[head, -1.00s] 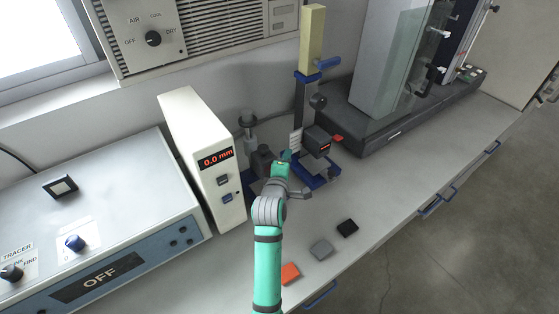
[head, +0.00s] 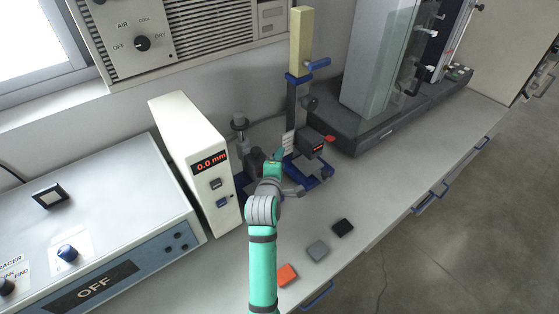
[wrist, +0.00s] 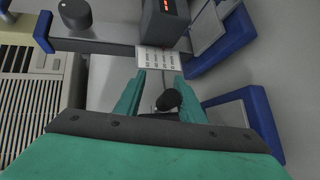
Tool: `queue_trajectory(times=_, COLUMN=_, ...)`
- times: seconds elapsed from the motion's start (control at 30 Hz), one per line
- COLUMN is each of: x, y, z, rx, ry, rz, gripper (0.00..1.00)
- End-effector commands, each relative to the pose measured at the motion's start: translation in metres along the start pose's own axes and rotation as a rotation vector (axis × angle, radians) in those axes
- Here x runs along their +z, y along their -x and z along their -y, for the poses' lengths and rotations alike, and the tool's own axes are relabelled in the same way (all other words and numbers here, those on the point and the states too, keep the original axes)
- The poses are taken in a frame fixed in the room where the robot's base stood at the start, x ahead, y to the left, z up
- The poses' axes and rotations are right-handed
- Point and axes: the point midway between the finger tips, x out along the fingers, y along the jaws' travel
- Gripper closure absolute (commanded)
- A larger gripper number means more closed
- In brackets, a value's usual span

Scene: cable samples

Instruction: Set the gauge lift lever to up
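The gauge's white readout box (head: 196,165) shows "0.0 mm" in red in the head view. Beside it on the right stands a small grey and dark gauge stand (head: 240,124), partly hidden by my arm. My gripper (head: 278,156) is at this stand, but my wrist hides most of the contact area. In the wrist view my gripper (wrist: 160,92) has its two teal fingers apart. A black rounded knob (wrist: 169,100), which looks like the lever's end, shows between and below the fingers. I see a gap beside it; whether either finger touches it is unclear.
A taller stand (head: 292,105) with blue parts, a yellow top and a small red readout is close on the right. Its white label (wrist: 158,58) is just ahead of my fingertips. Orange, grey and black samples (head: 316,250) lie on the front bench. A glass-sided cabinet (head: 377,70) stands farther right.

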Motion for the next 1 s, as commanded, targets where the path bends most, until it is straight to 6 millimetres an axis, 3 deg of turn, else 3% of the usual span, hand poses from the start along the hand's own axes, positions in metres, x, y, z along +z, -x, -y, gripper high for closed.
queue_trajectory(times=0.6, x=-0.001, y=0.096, z=0.000, rx=0.001, ry=0.001, rz=-0.002, gripper=0.64)
queue_trajectory(times=1.0, x=-0.001, y=0.105, z=0.000, rx=0.001, ry=0.000, rz=-0.002, gripper=0.64)
